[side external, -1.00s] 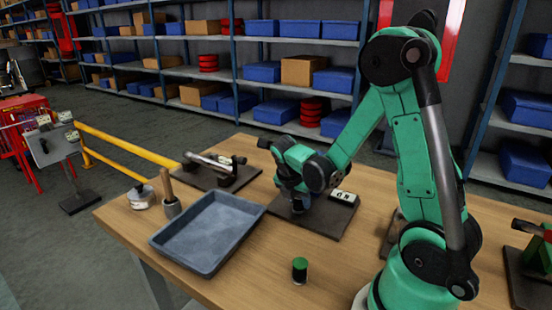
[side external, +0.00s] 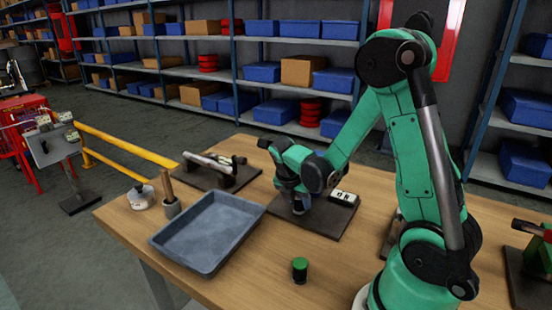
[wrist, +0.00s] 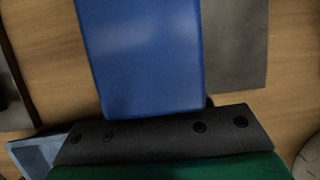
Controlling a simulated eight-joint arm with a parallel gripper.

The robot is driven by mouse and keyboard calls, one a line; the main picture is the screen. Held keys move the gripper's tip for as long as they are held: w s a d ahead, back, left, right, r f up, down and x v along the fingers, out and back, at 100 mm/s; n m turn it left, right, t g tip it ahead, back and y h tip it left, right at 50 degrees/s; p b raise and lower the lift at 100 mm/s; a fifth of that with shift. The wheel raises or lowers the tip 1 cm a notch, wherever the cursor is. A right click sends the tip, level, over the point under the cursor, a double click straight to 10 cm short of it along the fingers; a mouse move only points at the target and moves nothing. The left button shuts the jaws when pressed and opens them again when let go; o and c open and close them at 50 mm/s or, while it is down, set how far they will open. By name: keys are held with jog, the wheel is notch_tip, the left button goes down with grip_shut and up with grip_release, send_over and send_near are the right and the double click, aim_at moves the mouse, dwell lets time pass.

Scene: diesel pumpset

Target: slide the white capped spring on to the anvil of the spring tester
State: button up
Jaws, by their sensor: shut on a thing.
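My gripper (side external: 298,207) is low over the dark base plate of the spring tester (side external: 325,221), just left of a small white block with dark marks (side external: 343,197). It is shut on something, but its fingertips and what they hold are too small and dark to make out. The white capped spring cannot be picked out in either view. The anvil cannot be made out either. In the wrist view a blue flat-faced block (wrist: 142,55) fills the upper middle, and a grey plate (wrist: 236,45) lies right of it on the wood.
A grey-blue tray (side external: 208,235) lies left of the tester. A green-topped dark cylinder (side external: 300,268) stands in front on the bench. A device on a dark plate (side external: 217,171) is behind the tray. Bare wood (side external: 255,262) lies between the tray and the cylinder.

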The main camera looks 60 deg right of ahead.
jog(key=d, duration=0.3)
jog(key=shift+w+r+h, duration=0.1)
jog(key=shift+h, duration=0.2)
jog(key=o, duration=1)
jog(key=shift+v, duration=3.15)
jog(key=d+r+v, duration=0.1)
jog(key=d+v, duration=0.1)
jog(key=v, duration=1.3)
jog(key=shift+s+d+r, duration=0.2)
jog(key=shift+s+d, duration=0.05)
jog(key=shift+s, duration=0.05)
jog(key=a+f+m+t+y, duration=0.5)
jog(key=a+f+m+t, duration=0.2)
jog(key=a+m, duration=0.6)
notch_tip(320, 180, down, 2)
jog(key=m, duration=0.5)
jog(key=shift+s+a+f+t, duration=0.15)
jog(key=shift+s+a+t, duration=0.05)
jog(key=shift+s+t, duration=0.1)
